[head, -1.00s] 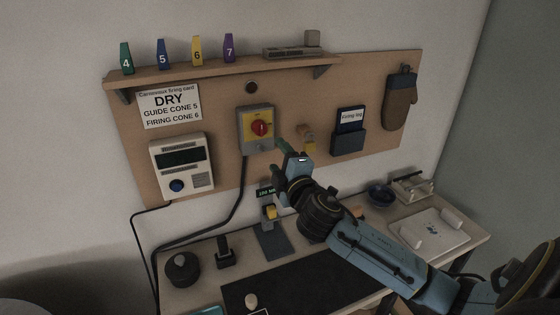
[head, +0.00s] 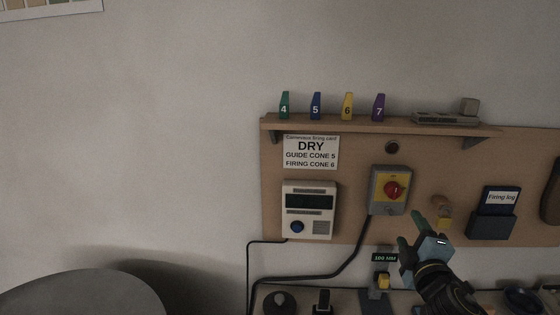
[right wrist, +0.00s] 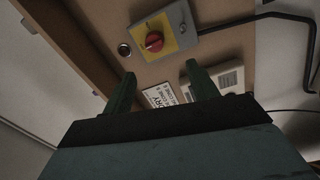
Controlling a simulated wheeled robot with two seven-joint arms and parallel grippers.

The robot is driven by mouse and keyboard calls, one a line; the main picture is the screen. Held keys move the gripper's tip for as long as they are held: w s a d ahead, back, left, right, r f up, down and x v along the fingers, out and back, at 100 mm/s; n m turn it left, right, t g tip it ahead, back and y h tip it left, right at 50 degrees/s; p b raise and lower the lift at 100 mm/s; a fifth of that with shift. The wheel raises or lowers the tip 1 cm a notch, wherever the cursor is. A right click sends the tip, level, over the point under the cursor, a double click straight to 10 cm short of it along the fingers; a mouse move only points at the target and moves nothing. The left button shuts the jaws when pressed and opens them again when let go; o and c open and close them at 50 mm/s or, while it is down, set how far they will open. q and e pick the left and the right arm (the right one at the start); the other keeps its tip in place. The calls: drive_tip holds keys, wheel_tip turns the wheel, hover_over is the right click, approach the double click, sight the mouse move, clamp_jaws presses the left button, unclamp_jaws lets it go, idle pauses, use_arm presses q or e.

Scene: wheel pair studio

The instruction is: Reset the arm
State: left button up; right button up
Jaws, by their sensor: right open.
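My right gripper (head: 411,228) is in the head view at the lower right, below the yellow and grey switch box with a red knob (head: 389,190). Its two green fingers are apart with nothing between them. In the right wrist view the open fingers of the right gripper (right wrist: 160,90) point toward the pegboard, with the switch box (right wrist: 163,32) above them and apart from them. My left gripper is not in view.
A brown wall board (head: 354,178) carries a shelf (head: 350,127) with several numbered cones, a white controller (head: 309,210), a firing card (head: 310,152) and a firing log holder (head: 493,222). A worktop lies below. A rounded grey shape (head: 85,295) stands lower left; the wall above is bare.

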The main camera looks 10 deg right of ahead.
drive_tip(key=s+a+f+m+g, duration=0.3)
drive_tip(key=s+f+m+g, duration=0.1)
drive_tip(key=s+f, duration=0.35)
drive_tip(key=s+a+f+m+g, duration=0.35)
drive_tip(key=s+f, duration=0.25)
drive_tip(key=f, duration=0.2)
drive_tip(key=s+a+f+m+g+y, duration=0.2)
drive_tip(key=s+a+f+g, duration=0.15)
drive_tip(key=s, duration=0.45)
drive_tip(key=s+a+f+m+g+y, duration=0.2)
drive_tip(key=s+a+g+y, duration=0.15)
drive_tip(key=s, duration=0.55)
wheel_tip(320, 180, down, 30)
drive_tip(key=s+g+b, duration=0.1)
drive_tip(key=b, duration=0.4)
drive_tip(key=s+d+f+n+g+h+b, duration=0.1)
drive_tip(key=s+f+b, duration=0.3)
drive_tip(key=s+f, duration=1.1)
wheel_tip(320, 180, down, 4)
drive_tip(key=shift+s+d+r, duration=0.1)
drive_tip(key=shift+s+d, duration=0.2)
drive_tip(key=shift+d, duration=0.4)
